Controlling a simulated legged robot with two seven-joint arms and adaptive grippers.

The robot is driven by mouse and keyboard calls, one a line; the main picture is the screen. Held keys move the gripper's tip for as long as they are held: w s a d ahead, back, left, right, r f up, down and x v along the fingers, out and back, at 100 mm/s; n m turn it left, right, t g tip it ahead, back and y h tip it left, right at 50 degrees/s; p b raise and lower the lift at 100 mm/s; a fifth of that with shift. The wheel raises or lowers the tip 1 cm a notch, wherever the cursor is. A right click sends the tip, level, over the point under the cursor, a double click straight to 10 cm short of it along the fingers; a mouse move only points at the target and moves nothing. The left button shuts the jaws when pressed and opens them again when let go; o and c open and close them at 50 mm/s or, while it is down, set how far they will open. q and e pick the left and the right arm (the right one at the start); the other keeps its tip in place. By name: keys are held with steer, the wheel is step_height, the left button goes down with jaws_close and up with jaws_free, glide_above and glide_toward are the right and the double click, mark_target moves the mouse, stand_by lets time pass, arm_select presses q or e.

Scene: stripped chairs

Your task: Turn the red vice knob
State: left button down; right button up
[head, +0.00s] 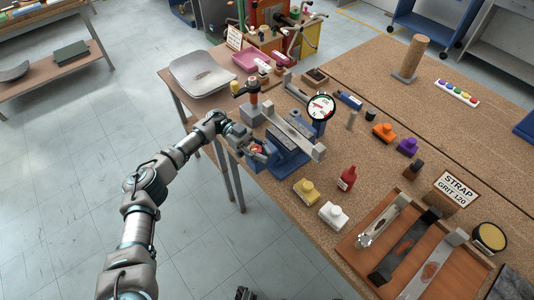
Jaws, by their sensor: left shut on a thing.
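A blue vice (287,153) with a long grey bar-shaped jaw stands at the left edge of the cork-topped workbench (330,215). Its red knob (258,149) is on the side facing my left arm. My left gripper (257,150) reaches in from the left and is shut on the red knob. Its fingers hide much of the knob, so I cannot tell how far it is turned.
A round dial gauge (321,107) and a red-topped post (252,92) stand close behind the vice. A red bottle (347,178), yellow block (306,191) and white block (333,215) are to its right. A wooden tray (362,261) holds metal strips.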

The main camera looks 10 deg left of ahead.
arm_select(q)
steer(key=shift+s+a+f, duration=0.1)
steer(key=shift+a+f, duration=0.15)
steer(key=shift+a, duration=0.1)
steer(key=c, duration=1.2)
jaws_free()
steer(key=shift+o, duration=0.9)
steer(key=shift+a, duration=0.2)
steer(key=shift+a+r, duration=0.1)
steer(key=shift+a, duration=0.35)
steer(key=shift+d+r+g, duration=0.2)
steer(key=shift+d+g, duration=0.1)
steer(key=shift+d, duration=0.25)
step_height(320, 180, up, 10)
